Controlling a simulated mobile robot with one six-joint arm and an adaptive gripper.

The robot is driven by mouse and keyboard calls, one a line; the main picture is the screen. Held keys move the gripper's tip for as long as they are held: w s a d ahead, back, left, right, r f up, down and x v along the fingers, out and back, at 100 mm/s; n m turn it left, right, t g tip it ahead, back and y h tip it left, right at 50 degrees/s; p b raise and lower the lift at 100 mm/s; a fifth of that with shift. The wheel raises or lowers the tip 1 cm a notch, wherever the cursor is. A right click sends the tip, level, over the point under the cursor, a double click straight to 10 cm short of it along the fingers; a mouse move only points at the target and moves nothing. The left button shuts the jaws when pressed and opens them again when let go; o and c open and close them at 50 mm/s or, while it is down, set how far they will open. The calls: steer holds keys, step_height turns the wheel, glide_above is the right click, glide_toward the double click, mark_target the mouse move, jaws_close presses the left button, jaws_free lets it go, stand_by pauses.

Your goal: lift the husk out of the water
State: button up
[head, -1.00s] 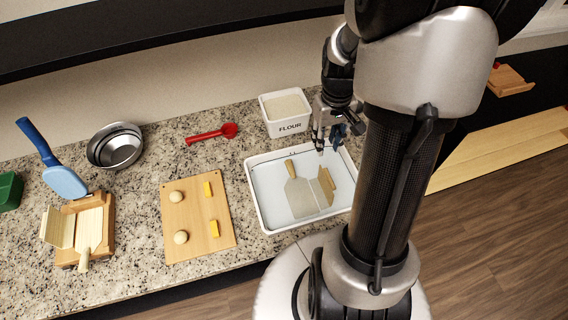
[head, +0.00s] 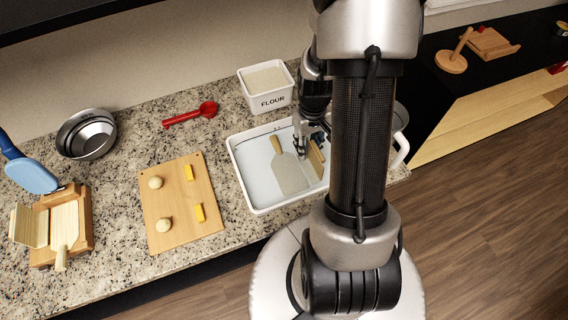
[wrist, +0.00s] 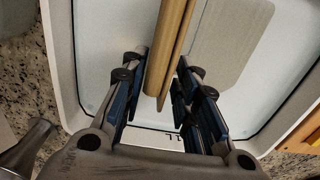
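The tan husk (head: 316,160) stands on edge in the white tray (head: 236,168) of water, at the tray's right side. In the wrist view the husk (wrist: 167,45) shows as a narrow folded strip running between my two fingers. My gripper (head: 302,143) is low over the tray at the husk. In the wrist view my gripper (wrist: 157,78) is open, with a finger on each side of the husk and visible gaps. Part of the husk is hidden behind my gripper and arm in the head view.
A flour bin (head: 268,101) stands behind the tray. A wooden board (head: 181,215) with dough balls and yellow sticks lies left. A white pitcher (head: 401,145) stands right.

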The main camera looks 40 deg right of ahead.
steer(key=shift+f, duration=0.75)
steer(key=shift+r, duration=0.1)
steer(key=shift+c, duration=0.2)
jaws_close()
